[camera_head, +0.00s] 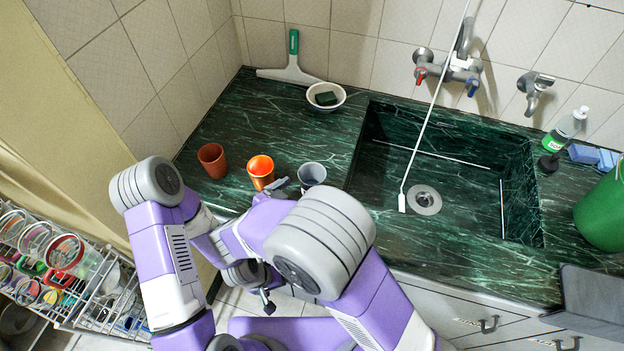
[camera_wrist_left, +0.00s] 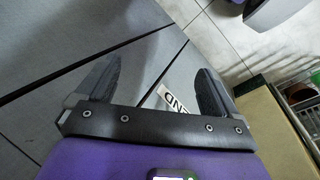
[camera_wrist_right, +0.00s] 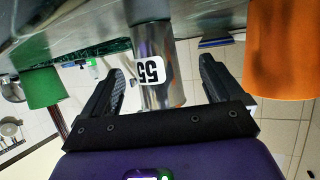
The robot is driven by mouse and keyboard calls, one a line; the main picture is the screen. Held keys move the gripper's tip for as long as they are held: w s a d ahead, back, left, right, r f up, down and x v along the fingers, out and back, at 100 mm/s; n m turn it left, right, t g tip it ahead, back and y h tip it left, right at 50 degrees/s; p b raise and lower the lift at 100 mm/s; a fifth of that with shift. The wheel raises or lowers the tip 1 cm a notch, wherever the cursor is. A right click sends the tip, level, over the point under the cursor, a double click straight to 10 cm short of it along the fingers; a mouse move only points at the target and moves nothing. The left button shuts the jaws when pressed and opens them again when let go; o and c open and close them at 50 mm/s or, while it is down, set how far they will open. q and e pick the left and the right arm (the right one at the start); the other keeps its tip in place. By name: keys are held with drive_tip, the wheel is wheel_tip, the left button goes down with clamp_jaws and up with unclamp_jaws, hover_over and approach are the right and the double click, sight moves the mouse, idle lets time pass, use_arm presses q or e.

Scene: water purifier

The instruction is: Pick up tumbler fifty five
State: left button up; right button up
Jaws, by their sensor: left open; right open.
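Tumbler fifty five (camera_head: 312,174) is the silver-grey cup standing on the green marble counter. In the right wrist view the tumbler (camera_wrist_right: 154,40) shows upside down, with a white label reading 55. My right gripper (camera_head: 284,184) is open beside it, mostly hidden behind my arm in the head view. In its wrist view the tumbler appears between the spread fingers, with gaps on both sides; I cannot tell its exact depth between them. My left gripper (camera_head: 267,301) is open and empty, low in front of the counter. Its wrist view shows its fingers (camera_wrist_left: 150,80) before grey panels.
An orange cup (camera_head: 260,167) stands just left of the tumbler, with a brown cup (camera_head: 212,160) farther left. The sink (camera_head: 450,180) is to the right. A white bowl (camera_head: 326,98) sits behind. A dish rack (camera_head: 95,290) stands at lower left.

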sight(304, 192)
drive_tip(key=b+x, duration=0.1)
drive_tip(key=x, duration=0.1)
drive_tip(key=b+x, duration=0.1)
drive_tip(key=x, duration=0.2)
drive_tip(key=shift+d+r, duration=0.1)
drive_tip(key=shift+d, duration=0.25)
drive_tip(key=shift+w, duration=0.1)
drive_tip(key=shift+r, duration=0.1)
drive_tip(key=shift+c, duration=0.2)
drive_tip(key=c, duration=1.1)
drive_tip(key=shift+r, duration=0.1)
